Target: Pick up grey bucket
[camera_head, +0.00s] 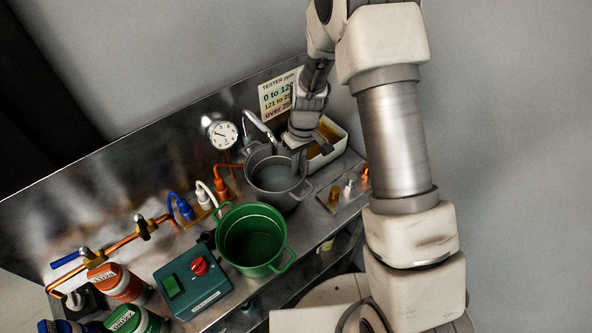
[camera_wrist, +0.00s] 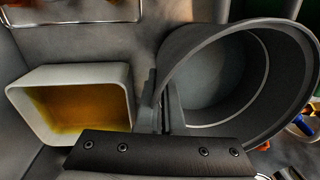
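The grey bucket (camera_head: 275,175) stands at the back of the metal bench, behind the green bucket. It is open at the top and has side handles. In the wrist view the bucket (camera_wrist: 225,75) fills the right side, with its open mouth showing. My gripper (camera_head: 297,152) points down at the bucket's right rim. In the wrist view the fingers of my gripper (camera_wrist: 164,108) are close together at the bucket's near left wall, one seemingly inside the rim. Whether they press on the wall cannot be made out.
A white tub with amber liquid (camera_head: 328,143) stands right of the bucket, close to my gripper. The green bucket (camera_head: 253,240) and a green switch box (camera_head: 193,280) stand in front. A pressure gauge (camera_head: 223,135), pipes and a tester sign (camera_head: 280,95) are behind.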

